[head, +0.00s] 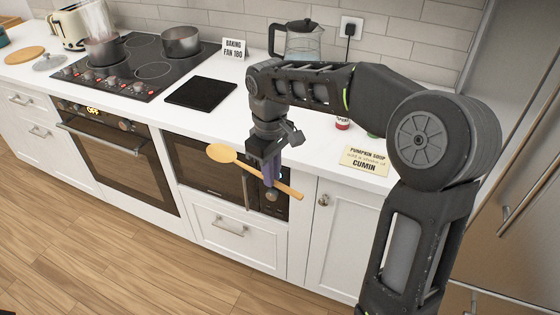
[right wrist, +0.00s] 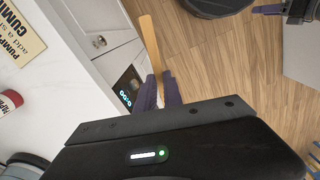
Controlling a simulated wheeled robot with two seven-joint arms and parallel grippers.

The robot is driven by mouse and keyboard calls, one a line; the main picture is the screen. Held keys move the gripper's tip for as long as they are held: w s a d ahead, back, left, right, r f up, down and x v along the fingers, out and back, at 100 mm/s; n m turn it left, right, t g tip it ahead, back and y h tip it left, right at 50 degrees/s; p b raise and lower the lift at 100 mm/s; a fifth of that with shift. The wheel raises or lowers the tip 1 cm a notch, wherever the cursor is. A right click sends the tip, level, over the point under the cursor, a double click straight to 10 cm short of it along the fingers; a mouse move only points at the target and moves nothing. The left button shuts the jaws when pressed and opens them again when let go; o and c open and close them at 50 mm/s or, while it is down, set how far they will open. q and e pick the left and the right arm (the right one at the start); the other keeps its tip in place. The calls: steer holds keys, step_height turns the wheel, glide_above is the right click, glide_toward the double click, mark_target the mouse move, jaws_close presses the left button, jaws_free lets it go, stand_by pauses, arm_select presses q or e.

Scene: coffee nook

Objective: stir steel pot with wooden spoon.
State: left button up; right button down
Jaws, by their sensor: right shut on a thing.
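The wooden spoon (head: 222,153) is in the air in front of the counter, its bowl to the left and its handle slanting down to the right. My right gripper (head: 270,178) is shut on the handle; the right wrist view shows the handle (right wrist: 149,40) between the purple fingers (right wrist: 162,88). Two steel-coloured pots stand on the hob: one at the back right (head: 181,42), one at the left (head: 104,49) with pale steam above it. Their insides are hardly visible. Part of my left gripper (right wrist: 268,9) seems to show at the right wrist view's top edge.
The black hob (head: 150,70) has red-marked knobs. A toaster (head: 68,29) and a lid (head: 49,62) are left of the hob.

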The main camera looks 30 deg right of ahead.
steer(key=a+f+m, duration=0.2)
steer(key=a+f, duration=0.3)
steer(key=f, duration=0.6)
steer(key=a+f+m, duration=0.2)
steer(key=a+f, duration=0.3)
steer(key=f, duration=0.6)
steer(key=shift+w+f, duration=0.2)
